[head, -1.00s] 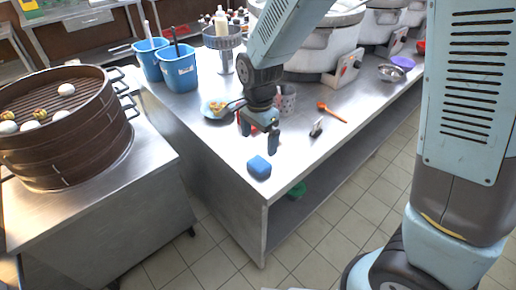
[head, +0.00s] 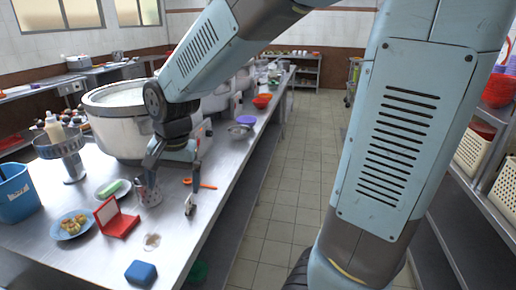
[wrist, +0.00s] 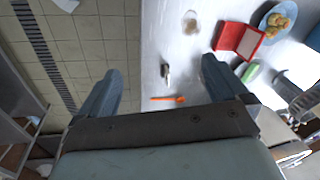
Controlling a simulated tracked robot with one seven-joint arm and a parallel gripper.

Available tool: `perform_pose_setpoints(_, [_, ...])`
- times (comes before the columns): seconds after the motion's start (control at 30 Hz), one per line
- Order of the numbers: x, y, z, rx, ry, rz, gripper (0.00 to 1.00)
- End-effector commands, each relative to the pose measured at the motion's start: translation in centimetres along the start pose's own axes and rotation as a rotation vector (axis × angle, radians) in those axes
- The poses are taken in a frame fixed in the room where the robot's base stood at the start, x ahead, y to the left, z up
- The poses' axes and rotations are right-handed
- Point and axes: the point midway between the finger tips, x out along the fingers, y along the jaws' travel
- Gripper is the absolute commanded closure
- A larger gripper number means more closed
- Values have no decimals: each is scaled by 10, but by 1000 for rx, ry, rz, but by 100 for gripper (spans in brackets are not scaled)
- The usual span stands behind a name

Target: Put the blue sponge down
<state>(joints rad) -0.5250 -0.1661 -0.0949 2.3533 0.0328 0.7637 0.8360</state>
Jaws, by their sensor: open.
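The blue sponge (head: 141,272) rests on the steel counter (head: 205,205) near its front edge, low in the head view. It does not show in the wrist view. My gripper (head: 172,178) is open and empty, above the counter and farther back than the sponge, clear of it. In the wrist view my gripper's two fingers (wrist: 160,72) are wide apart with nothing held between them.
Near the sponge are a small clear dish (head: 151,241), a red open box (head: 117,219) and a food plate (head: 73,224). A cup (head: 149,192), an orange spoon (head: 202,184) and a large pot (head: 115,120) stand farther back. Floor (head: 275,205) lies right.

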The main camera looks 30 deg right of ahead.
Motion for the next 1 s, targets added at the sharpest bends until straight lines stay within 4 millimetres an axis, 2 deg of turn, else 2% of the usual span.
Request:
perform_pose_setpoints(0.03, [-14,14,-5,-19,22,-17,0])
perform_pose_setpoints(0.1, [-31,32,-9,-60,50,-32,0])
perform_pose_setpoints(0.27, [-66,73,-11,-158,123,-50,0])
perform_pose_setpoints(0.4, [-92,109,-6,-243,194,-46,0])
perform_pose_setpoints(0.6, [-120,152,10,-360,290,-10,0])
perform_pose_setpoints(0.77, [-132,172,21,-423,337,23,0])
perform_pose_setpoints(1.0, [-135,178,27,-453,354,40,0])
